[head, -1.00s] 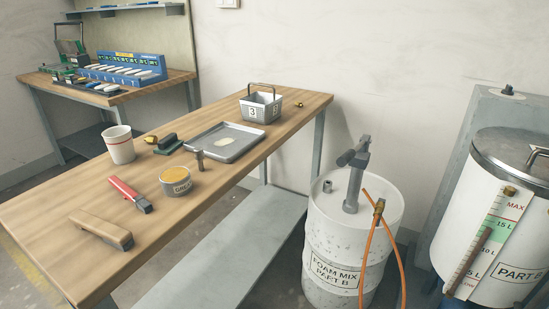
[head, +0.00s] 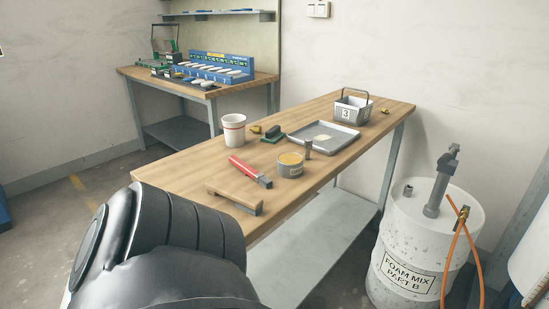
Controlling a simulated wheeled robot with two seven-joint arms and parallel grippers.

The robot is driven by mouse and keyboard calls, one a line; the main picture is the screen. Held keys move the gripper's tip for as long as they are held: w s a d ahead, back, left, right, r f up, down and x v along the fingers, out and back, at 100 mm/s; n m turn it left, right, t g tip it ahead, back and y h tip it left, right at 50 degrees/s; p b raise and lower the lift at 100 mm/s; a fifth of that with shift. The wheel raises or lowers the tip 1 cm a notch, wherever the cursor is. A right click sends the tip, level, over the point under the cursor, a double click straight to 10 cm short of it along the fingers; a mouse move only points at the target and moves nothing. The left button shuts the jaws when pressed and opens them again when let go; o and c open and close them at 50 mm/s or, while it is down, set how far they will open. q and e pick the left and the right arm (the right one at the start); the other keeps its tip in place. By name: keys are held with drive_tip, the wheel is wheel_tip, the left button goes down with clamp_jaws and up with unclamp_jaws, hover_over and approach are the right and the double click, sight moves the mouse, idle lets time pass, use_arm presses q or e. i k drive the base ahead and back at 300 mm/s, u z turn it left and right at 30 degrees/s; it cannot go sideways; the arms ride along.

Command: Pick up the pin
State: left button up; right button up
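A small grey metal pin with a wider head (head: 308,148) appears to stand upright at the near edge of the shallow grey tray (head: 342,146) on the wooden workbench (head: 200,166). I cannot tell whether the pin touches the tray. A round tin with yellow contents (head: 289,167) is just to its left. Neither of my grippers is in view; only a dark part of my own arm shows at the lower left, well apart from the pin.
On the bench are a white cup (head: 233,130), a red-handled tool (head: 248,171), a wooden-backed brush (head: 234,197), a green-based block (head: 272,135) and a grey basket marked 3 (head: 352,110). A white drum (head: 405,240) stands right of the bench. A second bench (head: 130,84) is behind.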

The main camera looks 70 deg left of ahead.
sight(308, 142)
drive_tip(key=z, duration=0.3)
drive_tip(key=k, duration=0.25)
drive_tip(key=u, duration=1.35)
